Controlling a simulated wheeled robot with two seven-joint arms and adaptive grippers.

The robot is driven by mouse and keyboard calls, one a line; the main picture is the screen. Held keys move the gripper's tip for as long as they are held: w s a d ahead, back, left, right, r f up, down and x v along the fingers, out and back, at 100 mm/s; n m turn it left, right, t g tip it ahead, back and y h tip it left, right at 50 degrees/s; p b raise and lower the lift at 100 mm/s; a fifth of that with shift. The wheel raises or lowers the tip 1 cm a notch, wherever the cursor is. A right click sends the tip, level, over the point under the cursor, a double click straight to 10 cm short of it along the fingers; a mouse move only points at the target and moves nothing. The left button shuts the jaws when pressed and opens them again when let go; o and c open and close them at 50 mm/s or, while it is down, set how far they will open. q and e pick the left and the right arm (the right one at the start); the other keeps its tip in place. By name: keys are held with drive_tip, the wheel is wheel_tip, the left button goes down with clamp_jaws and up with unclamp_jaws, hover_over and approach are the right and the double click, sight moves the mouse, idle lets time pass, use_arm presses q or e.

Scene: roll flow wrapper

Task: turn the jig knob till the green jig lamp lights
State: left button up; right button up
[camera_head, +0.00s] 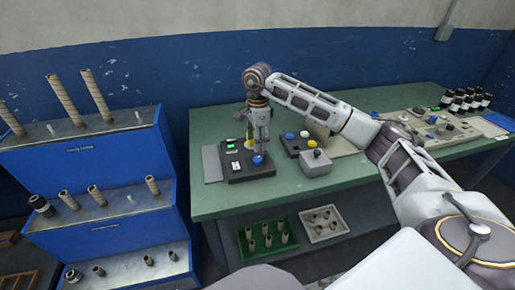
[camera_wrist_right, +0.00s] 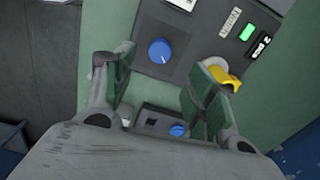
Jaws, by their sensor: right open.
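The jig (camera_head: 237,170) is a dark box at the left end of the green table. Its blue knob (camera_head: 258,161) is on its front right part and shows in the wrist view (camera_wrist_right: 160,51) with a white pointer line. My right gripper (camera_head: 259,142) points down over the knob, open and empty. In the wrist view the knob lies between and beyond the two green-padded fingertips (camera_wrist_right: 163,68); contact cannot be told. A bright green rectangle (camera_wrist_right: 247,32) shows on the jig; I cannot tell whether it is the lamp or a display. My left gripper is not in view.
A yellow part (camera_wrist_right: 226,78) is close beside one finger. A grey box (camera_head: 315,163) and a dark box with a blue button (camera_head: 292,143) stand right of the jig. A blue rack (camera_head: 92,190) with rolls stands left. Bare table (camera_head: 220,203) lies in front.

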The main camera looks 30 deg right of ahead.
drive_tip(key=shift+r, duration=1.6)
